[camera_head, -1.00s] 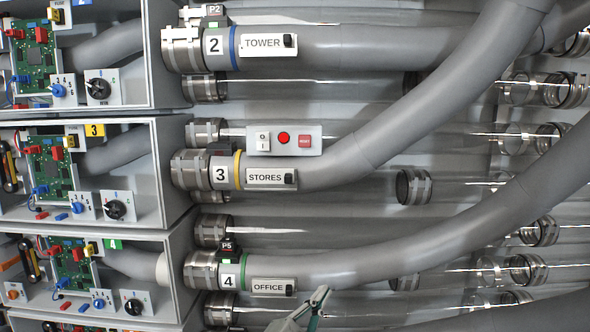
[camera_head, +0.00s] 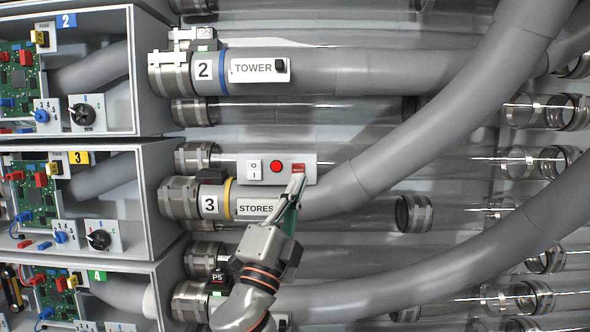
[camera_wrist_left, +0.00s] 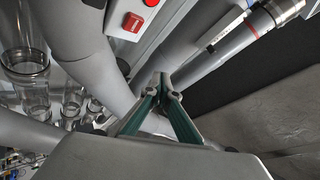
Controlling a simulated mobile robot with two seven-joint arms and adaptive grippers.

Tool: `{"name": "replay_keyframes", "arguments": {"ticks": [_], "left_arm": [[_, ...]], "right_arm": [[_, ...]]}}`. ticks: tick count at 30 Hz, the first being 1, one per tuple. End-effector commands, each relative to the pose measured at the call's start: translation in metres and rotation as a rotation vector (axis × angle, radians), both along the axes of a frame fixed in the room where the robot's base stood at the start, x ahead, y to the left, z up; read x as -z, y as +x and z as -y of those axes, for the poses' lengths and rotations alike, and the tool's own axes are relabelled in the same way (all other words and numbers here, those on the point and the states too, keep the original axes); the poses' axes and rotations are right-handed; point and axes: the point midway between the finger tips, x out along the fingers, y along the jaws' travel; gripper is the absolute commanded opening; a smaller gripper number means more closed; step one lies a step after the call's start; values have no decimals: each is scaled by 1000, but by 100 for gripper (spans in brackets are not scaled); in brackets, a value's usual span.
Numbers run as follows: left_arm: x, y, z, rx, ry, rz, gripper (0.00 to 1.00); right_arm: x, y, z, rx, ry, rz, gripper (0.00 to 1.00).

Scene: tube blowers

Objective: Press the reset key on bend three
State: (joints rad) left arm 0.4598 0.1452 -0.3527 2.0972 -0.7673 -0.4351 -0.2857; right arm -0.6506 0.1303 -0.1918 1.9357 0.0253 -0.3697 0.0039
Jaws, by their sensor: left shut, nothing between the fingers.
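Bend three is the grey pipe (camera_head: 330,205) with a yellow ring, a "3" plate and a "STORES" label. Above it is a pale control panel (camera_head: 285,179) with a white rocker switch (camera_head: 254,169), a round red lamp (camera_head: 276,167) and a square red reset key (camera_head: 299,167). The key also shows in the left wrist view (camera_wrist_left: 132,22). My left gripper (camera_head: 297,181) is shut and empty, its tips overlapping the key's lower edge in the head view. In the left wrist view the tips (camera_wrist_left: 164,84) appear apart from the key; contact cannot be told.
Bend two (camera_head: 330,72), labelled TOWER, runs above. Bend four (camera_head: 370,292) runs below, partly behind my left arm. Clear tubes with metal collars lie behind. Open grey cabinets (camera_head: 140,200) with circuit boards and knobs stand at the left.

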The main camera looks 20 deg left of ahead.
Motion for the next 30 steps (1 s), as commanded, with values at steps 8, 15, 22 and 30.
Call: {"name": "replay_keyframes", "arguments": {"ticks": [8,15,22,30], "left_arm": [[0,0,0,0,0,0,0],[1,13,-4,-1,1,0,0],[3,43,-12,-1,2,-1,0],[2,72,-21,0,-1,0,0]], "right_arm": [[2,-2,0,1,0,-3,50],[5,-1,-2,-1,5,1,50],[6,3,-15,-18,23,20,50],[14,6,-14,-20,22,32,50]]}}
